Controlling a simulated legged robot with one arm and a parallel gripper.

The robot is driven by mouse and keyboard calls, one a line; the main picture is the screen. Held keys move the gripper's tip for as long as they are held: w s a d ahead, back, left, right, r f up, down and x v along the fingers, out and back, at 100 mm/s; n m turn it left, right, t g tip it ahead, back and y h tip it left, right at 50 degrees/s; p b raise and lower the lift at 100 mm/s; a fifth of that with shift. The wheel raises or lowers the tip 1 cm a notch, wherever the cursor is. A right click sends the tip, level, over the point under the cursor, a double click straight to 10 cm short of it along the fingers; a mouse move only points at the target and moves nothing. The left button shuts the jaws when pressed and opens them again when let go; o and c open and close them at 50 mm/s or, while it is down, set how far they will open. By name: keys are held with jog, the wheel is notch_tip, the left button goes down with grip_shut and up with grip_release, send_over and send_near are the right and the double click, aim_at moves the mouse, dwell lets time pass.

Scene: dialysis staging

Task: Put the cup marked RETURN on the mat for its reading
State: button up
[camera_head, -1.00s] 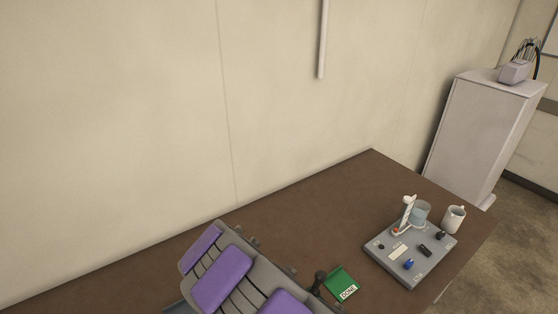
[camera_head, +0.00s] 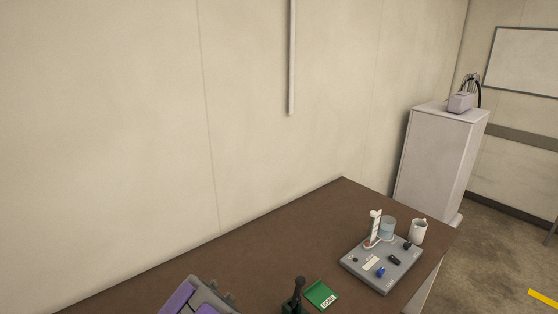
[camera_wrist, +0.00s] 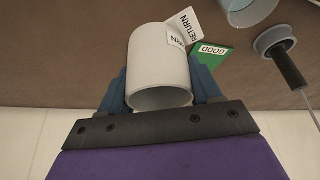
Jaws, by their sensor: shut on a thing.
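A white cup (camera_wrist: 160,62) is between the blue fingers of my gripper (camera_wrist: 160,84) in the wrist view, and the gripper is shut on it. A label on its side ends in "RN"; the rest is hidden. A white card marked RETURN (camera_wrist: 184,27) lies just beyond the cup. A green piece marked GOOD (camera_wrist: 211,55) is beside it. In the head view a green mat marked DONE (camera_head: 321,294) lies on the brown table. I cannot tell which mat is for the reading. The held cup and my fingertips are not visible in the head view.
A black-handled thing (camera_head: 296,294) is left of the green mat. The far left tabletop is clear.

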jog(key=shift+d+r, duration=0.25)
jog(key=shift+d, duration=0.05)
jog(key=shift+w+d, duration=0.55)
jog(key=shift+w, duration=0.05)
jog(key=shift+w+d+r+m, duration=0.15)
jog(key=shift+d+r+m, duration=0.05)
jog(key=shift+d+m, duration=0.1)
jog(key=w+d+r+m+t+h, duration=0.1)
jog(key=w+d+r+m, duration=0.2)
jog(key=d, duration=0.6)
jog(key=w+d+r+m+t+h, duration=0.1)
jog(key=w+d+r+m, duration=0.2)
jog(key=d, duration=0.5)
jog(key=d+r+m+h, duration=0.1)
jog(key=d+r+m, duration=0.1)
jog(key=d, duration=0.8)
jog(key=s+d+r+m+h, duration=0.1)
jog(key=d+r+m, duration=0.2)
jog(key=d, duration=0.7)
jog(key=shift+d+m, duration=0.15)
jog(key=shift+m, duration=0.35)
jog(key=shift+s+r+t, duration=0.1)
jog(key=shift+t, duration=0.2)
